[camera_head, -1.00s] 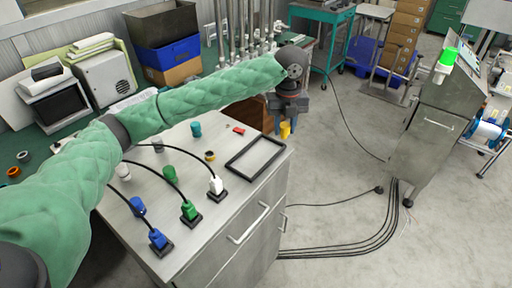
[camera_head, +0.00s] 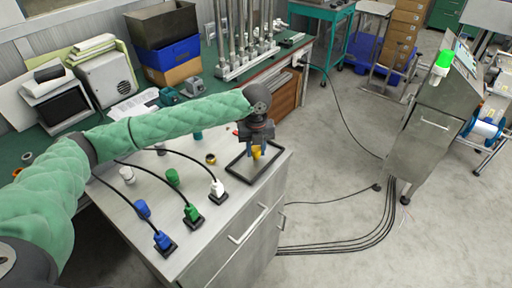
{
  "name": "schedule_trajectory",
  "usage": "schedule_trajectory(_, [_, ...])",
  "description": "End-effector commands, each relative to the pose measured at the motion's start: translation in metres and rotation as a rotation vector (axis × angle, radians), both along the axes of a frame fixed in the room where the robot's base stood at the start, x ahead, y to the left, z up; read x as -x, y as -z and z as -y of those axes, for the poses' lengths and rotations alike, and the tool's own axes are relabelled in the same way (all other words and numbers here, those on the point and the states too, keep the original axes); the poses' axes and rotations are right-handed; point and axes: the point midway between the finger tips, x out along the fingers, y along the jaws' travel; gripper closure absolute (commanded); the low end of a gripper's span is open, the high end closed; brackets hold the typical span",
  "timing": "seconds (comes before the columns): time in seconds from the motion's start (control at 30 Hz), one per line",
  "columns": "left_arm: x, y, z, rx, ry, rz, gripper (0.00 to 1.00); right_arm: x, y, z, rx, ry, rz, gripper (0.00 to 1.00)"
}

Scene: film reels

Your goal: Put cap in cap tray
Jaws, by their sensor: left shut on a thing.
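My left gripper (camera_head: 256,149) is shut on a small yellow cap (camera_head: 257,154). Its fingers point down over the cap tray (camera_head: 239,177), a black rectangular frame near the right edge of the metal cabinet top. The cap shows between the fingertips, inside the frame's outline. I cannot tell whether it touches the surface. The gripper and wrist hide part of the tray's far side. My right gripper is not in view.
Blue (camera_head: 162,240), green (camera_head: 192,212) and white (camera_head: 217,188) cabled plugs stand upright in front on the cabinet (camera_head: 200,230). Several loose cylinders, including a green one (camera_head: 173,177), and a yellow-black ring (camera_head: 210,159) stand behind.

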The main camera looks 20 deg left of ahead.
Motion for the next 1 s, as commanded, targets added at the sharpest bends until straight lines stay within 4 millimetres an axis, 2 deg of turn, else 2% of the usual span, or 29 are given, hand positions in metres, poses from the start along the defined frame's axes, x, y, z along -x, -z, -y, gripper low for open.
schedule_trajectory(0.43, [0.0002,0.0063,0.0002,0.0,0.0,0.0,0.91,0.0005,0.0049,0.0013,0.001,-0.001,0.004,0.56])
schedule_trajectory(0.47, [0.0001,0.0064,0.0002,0.0,0.0,0.001,0.66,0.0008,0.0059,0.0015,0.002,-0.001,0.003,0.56])
schedule_trajectory(0.57, [0.0001,0.0063,0.0003,0.0,0.001,0.001,0.48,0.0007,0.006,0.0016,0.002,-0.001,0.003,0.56])
schedule_trajectory(0.87, [0.0,0.0053,0.0002,0.0,0.001,0.001,0.48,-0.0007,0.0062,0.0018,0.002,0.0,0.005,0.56])
schedule_trajectory(1.0, [-0.0006,-0.003,0.0004,0.0,0.001,0.002,0.48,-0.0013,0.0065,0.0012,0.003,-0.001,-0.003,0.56])
